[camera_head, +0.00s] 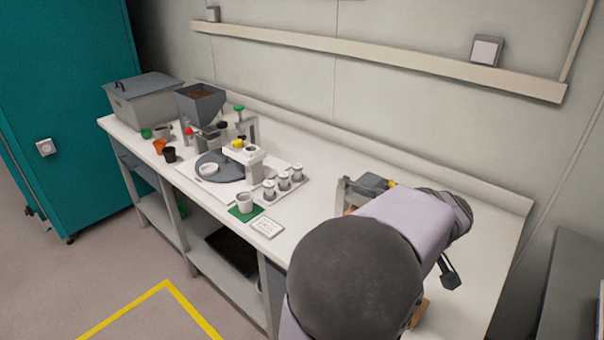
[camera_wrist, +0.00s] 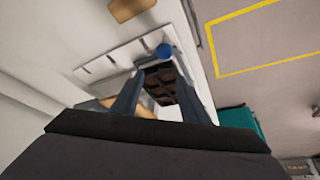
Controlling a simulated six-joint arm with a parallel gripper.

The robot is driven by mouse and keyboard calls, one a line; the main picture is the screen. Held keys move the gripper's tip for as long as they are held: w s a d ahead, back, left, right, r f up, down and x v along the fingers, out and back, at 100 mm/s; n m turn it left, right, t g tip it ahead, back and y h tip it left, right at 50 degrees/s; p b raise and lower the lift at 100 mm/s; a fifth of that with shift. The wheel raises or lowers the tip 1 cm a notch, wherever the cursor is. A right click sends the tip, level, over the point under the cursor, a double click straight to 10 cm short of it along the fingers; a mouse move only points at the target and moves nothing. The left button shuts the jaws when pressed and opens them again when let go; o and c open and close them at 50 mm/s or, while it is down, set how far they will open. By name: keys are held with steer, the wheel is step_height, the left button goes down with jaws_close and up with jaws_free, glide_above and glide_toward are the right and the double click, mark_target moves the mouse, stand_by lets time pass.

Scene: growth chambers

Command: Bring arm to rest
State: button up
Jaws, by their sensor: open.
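My arm reaches over the right part of the white bench in the head view, its pale lilac link and dark round joint covering much of that end. My gripper (camera_head: 449,274) shows only as a small dark part right of the arm, over the bench. In the wrist view its two dark fingers stand apart, and my gripper (camera_wrist: 157,72) is open. I see nothing held between the fingers. A dark tray with square cells (camera_wrist: 162,84) shows beyond and between them; the distance to it is hard to tell.
The white bench (camera_head: 330,163) carries a turntable device (camera_head: 214,164), several white pots, a green mat (camera_head: 245,214), a grey hopper (camera_head: 200,103) and a grey lidded bin (camera_head: 144,98). A grey-and-wood fixture (camera_head: 362,190) stands close behind my arm. A wall rail (camera_head: 380,58) runs above.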

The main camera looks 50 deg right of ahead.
steer(key=m, duration=0.3)
steer(key=shift+s+d, duration=0.1)
steer(key=shift+s+f+m, duration=0.15)
steer(key=shift+s+m, duration=0.15)
steer(key=shift+m, duration=0.7)
steer(key=s+a+f+m+g+y, duration=0.2)
steer(key=s+a+f+m+g, duration=0.1)
steer(key=a+f+m, duration=0.4)
steer(key=w+a+n, duration=0.5)
steer(key=a+n, duration=0.1)
steer(key=a, duration=0.4)
steer(key=w+a+f+n+g, duration=0.1)
steer(key=w+a+n, duration=0.5)
steer(key=a, duration=0.5)
steer(key=w+a+f+n+y, duration=0.1)
steer(key=w+a+n, duration=0.5)
steer(key=a, duration=0.4)
steer(key=shift+a+n+p, duration=0.15)
steer(key=shift+n+p, duration=0.25)
